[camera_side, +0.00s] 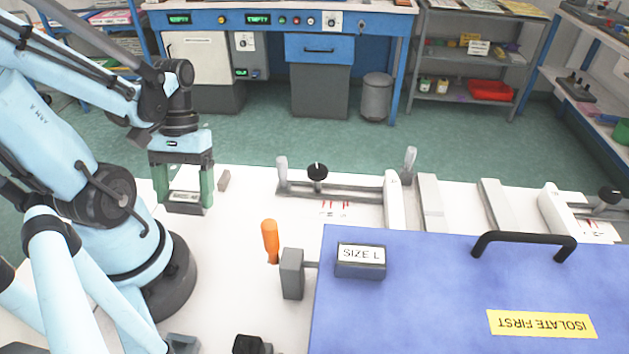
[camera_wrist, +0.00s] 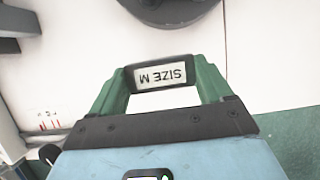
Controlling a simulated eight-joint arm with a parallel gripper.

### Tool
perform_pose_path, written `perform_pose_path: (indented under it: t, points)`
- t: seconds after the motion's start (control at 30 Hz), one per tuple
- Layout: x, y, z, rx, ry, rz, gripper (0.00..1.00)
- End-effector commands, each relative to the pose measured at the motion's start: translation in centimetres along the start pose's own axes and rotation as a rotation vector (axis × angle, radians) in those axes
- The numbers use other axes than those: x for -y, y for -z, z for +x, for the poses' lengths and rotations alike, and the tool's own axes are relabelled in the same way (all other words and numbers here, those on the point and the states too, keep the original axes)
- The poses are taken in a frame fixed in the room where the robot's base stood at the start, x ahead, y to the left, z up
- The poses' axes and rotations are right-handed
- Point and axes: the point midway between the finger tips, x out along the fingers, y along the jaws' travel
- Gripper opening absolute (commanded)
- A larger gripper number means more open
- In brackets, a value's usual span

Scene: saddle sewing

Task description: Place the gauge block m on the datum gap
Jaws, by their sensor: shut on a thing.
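The gauge block m (camera_side: 188,198) is a dark grey block with a white label. In the wrist view its label reads "SIZE M" (camera_wrist: 161,76). My gripper (camera_side: 186,187) has its green fingers closed on the two ends of this block, at the left of the white table. The wrist view shows the same hold between the gripper's fingers (camera_wrist: 163,84). I cannot tell whether the block touches the table.
A "SIZE L" block (camera_side: 360,262) lies on the blue panel (camera_side: 420,310), which has a black handle (camera_side: 524,242). A small grey-brown block (camera_side: 224,180) is right of my gripper.

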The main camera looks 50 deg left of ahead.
Motion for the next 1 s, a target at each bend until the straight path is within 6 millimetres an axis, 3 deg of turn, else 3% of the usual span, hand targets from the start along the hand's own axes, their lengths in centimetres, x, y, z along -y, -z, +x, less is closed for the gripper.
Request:
perform_pose_path:
  t: [0.7, 1.0]
  points:
    - [0.0, 1.4, 3.5, 0.001, 0.000, 0.001, 0.21]
    - [0.0, 1.5, 3.9, 0.001, 0.001, 0.001, 0.21]
